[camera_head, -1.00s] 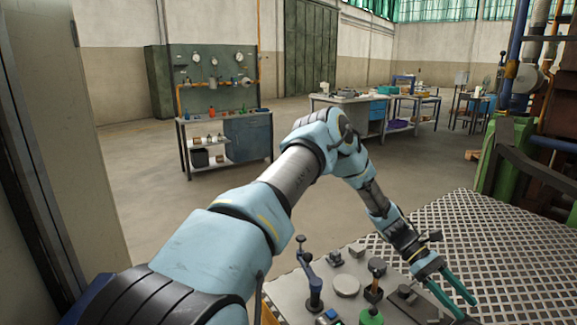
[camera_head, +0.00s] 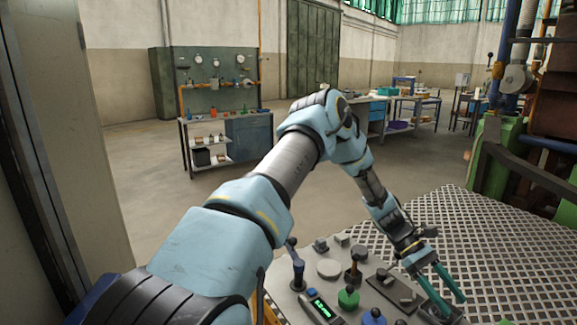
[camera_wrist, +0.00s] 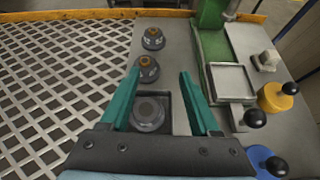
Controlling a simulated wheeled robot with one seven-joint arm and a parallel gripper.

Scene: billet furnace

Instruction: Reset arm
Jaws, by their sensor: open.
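My arm reaches from the lower left of the head view to the control panel (camera_head: 335,258). My gripper (camera_head: 452,291) has two green fingers, which are apart and hold nothing that I can see. It hangs over the right part of the panel. In the wrist view my gripper (camera_wrist: 157,88) points over the panel (camera_wrist: 178,42), with a round grey knob (camera_wrist: 148,112) in a dark square recess between the fingers. Whether the fingers touch the panel cannot be told.
The panel carries a green knob (camera_head: 348,297), a blue knob (camera_head: 373,317) and a lever (camera_head: 297,267). Black-tipped levers with yellow (camera_wrist: 275,97) and blue (camera_wrist: 264,160) bases stand right of the fingers. A metal grating (camera_head: 478,235) adjoins the panel. A workbench with gauges (camera_head: 248,140) stands far back.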

